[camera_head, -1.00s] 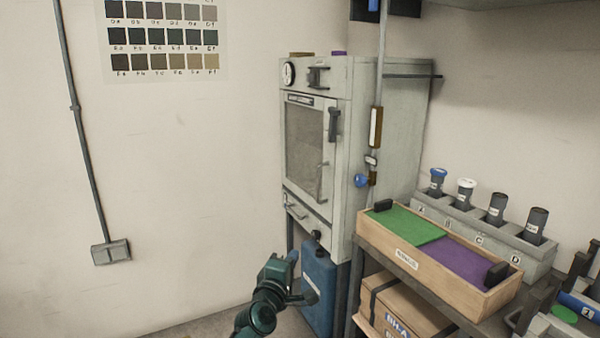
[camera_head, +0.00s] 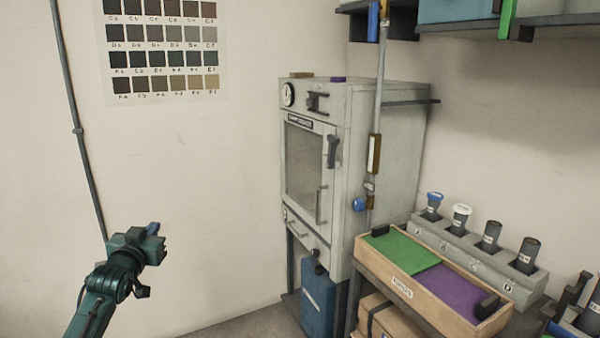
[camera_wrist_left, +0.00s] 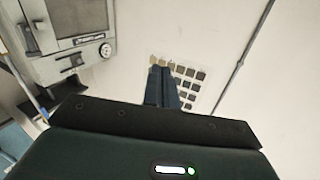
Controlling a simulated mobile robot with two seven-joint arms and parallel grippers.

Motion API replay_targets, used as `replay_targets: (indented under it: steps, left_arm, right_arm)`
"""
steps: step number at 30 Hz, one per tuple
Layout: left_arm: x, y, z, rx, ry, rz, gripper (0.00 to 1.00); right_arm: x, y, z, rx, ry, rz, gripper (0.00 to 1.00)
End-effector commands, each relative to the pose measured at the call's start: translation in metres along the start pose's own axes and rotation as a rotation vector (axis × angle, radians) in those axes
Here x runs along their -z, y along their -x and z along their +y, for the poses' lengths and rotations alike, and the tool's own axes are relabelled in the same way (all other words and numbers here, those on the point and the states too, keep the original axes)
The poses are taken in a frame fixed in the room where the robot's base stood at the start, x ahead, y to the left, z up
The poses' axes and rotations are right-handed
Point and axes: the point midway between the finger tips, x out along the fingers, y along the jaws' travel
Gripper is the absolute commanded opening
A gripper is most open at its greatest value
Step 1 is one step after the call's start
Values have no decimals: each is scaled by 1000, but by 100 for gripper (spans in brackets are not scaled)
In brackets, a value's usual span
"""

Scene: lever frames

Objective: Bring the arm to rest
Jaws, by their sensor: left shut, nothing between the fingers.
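My left arm comes in from the lower left of the head view. Its gripper (camera_head: 152,229) is up in free air before the bare wall, left of the grey cabinet and well apart from it. In the left wrist view the two dark blue fingers (camera_wrist_left: 162,88) lie side by side, shut with nothing between them. They point toward the wall with the colour chart. My right gripper does not show in either view.
A grey cabinet (camera_head: 303,165) with a glass door stands in the corner. A blue container (camera_head: 318,298) is below it. At right are a wooden tray (camera_head: 405,292) with green and purple panels and a rack (camera_head: 455,243) of several capped tubes. A colour chart (camera_head: 222,60) hangs on the wall.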

Motion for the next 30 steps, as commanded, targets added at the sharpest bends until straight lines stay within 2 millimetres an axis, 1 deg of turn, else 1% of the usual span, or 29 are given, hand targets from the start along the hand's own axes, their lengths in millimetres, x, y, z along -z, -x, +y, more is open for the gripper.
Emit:
replay_targets:
  steps: [1, 2, 3, 6, 8, 11, 12, 14, 15, 17, 18, 20, 21, 23, 24, 27, 30]
  left_arm:
    - [-4, 0, -5, 26, -128, -25, 0]
    - [-7, 0, -9, 42, -210, -42, 0]
    - [-22, 6, -3, 35, -254, -66, 0]
    - [-58, 27, 22, -13, -239, -101, 0]
    - [-79, 41, 35, -39, -235, -123, 0]
    - [-116, 70, 60, -86, -226, -166, 0]
    - [-132, 84, 71, -107, -220, -187, 0]
    - [-156, 110, 88, -142, -209, -219, 0]
    - [-172, 129, 100, -166, -198, -244, 0]
    - [-196, 163, 119, -203, -178, -283, 0]
    - [-210, 187, 131, -228, -163, -311, 0]
    - [-229, 225, 149, -263, -135, -353, 0]
    - [-238, 250, 159, -283, -116, -379, 0]
    - [-249, 285, 173, -310, -86, -419, 0]
    - [-254, 307, 181, -325, -67, -443, 0]
    - [-261, 353, 195, -351, -23, -494, 0]
    - [-262, 382, 203, -365, 8, -527, 0]
  right_arm:
    - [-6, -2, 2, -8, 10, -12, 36]
    - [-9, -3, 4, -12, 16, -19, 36]
    - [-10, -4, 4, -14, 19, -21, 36]
    - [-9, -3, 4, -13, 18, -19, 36]
    - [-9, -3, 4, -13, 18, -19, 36]
    - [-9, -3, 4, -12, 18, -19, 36]
    - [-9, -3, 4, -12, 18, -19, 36]
    - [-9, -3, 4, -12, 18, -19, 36]
    - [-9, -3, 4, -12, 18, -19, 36]
    - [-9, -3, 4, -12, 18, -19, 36]
    - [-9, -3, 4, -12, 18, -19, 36]
    - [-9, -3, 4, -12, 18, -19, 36]
    - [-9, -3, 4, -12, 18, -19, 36]
    - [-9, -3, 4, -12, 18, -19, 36]
    - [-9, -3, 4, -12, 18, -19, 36]
    - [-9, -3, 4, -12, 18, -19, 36]
    - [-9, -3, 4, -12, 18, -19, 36]
